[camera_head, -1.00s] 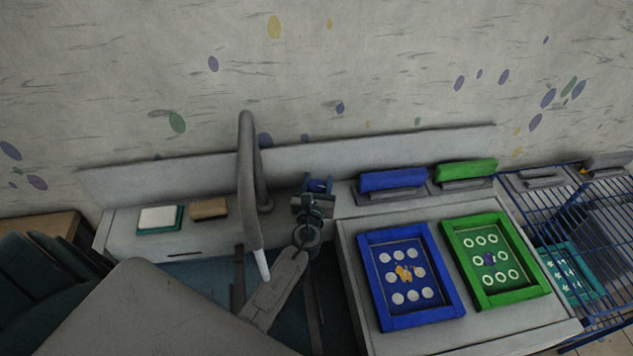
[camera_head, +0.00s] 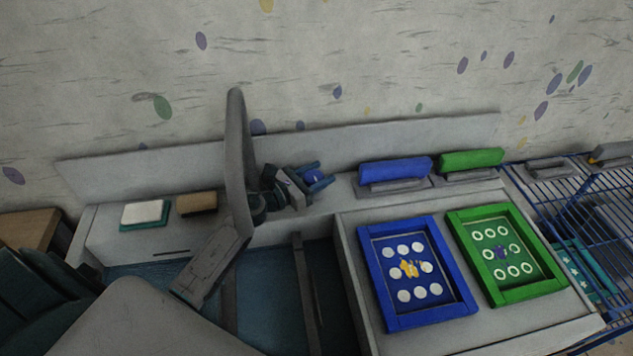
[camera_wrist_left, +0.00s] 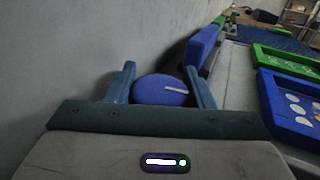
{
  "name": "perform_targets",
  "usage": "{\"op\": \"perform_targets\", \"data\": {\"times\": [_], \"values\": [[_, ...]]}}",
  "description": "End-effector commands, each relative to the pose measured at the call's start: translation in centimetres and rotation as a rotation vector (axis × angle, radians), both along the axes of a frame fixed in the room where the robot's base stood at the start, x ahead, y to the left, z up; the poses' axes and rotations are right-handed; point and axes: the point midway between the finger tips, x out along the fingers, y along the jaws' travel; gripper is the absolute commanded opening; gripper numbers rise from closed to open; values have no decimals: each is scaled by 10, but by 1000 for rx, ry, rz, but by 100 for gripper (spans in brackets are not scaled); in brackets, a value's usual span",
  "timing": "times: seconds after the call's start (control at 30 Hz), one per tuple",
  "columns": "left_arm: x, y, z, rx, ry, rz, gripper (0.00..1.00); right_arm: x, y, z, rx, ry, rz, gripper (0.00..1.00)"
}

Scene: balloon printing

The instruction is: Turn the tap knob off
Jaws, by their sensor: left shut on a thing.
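The grey tap (camera_head: 236,150) arches up over the sink at the back of the counter. Its lower end is hidden behind my left arm, and no water stream shows. The round blue tap knob (camera_head: 311,175) sits on the counter right of the tap. My left gripper (camera_head: 326,173) reaches it from the left, turned sideways, shut with one finger on each side of the knob. The left wrist view shows the knob (camera_wrist_left: 160,90), with a light mark on top, between the blue fingers (camera_wrist_left: 161,82). My right gripper is not in view.
A blue screen frame (camera_head: 465,306) and a green screen frame (camera_head: 470,252) lie right of the sink. Blue (camera_head: 395,170) and green (camera_head: 472,160) squeegees stand behind them. A white sponge (camera_head: 143,212) and a brown sponge (camera_head: 197,203) lie left of the tap. The wall is close behind.

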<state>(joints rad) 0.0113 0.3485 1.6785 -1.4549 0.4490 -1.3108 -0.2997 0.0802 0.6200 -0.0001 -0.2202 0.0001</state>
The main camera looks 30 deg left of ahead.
Motion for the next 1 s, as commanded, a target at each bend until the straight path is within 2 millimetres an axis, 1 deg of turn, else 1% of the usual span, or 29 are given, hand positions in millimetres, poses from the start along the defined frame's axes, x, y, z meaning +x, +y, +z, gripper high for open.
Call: {"op": "perform_targets", "data": {"times": [0.03, 0.2, 0.7, 0.73, 0.8, 0.83, 1.0], "values": [[1, 0, -2, 1, -3, -17, 25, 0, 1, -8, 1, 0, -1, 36], [0, -1, -1, 2, -2, -57, 25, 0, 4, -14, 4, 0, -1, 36], [-1, -1, 1, 0, 0, -73, 25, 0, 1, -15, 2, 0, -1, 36], [-1, -1, 1, 0, 0, -73, 51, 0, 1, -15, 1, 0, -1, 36], [-1, -1, 1, 0, 0, -73, 65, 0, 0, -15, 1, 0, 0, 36], [-1, -1, 1, 0, 0, -73, 69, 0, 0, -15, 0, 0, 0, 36], [-1, -1, 0, 0, 0, -73, 69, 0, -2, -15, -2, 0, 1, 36]]}}
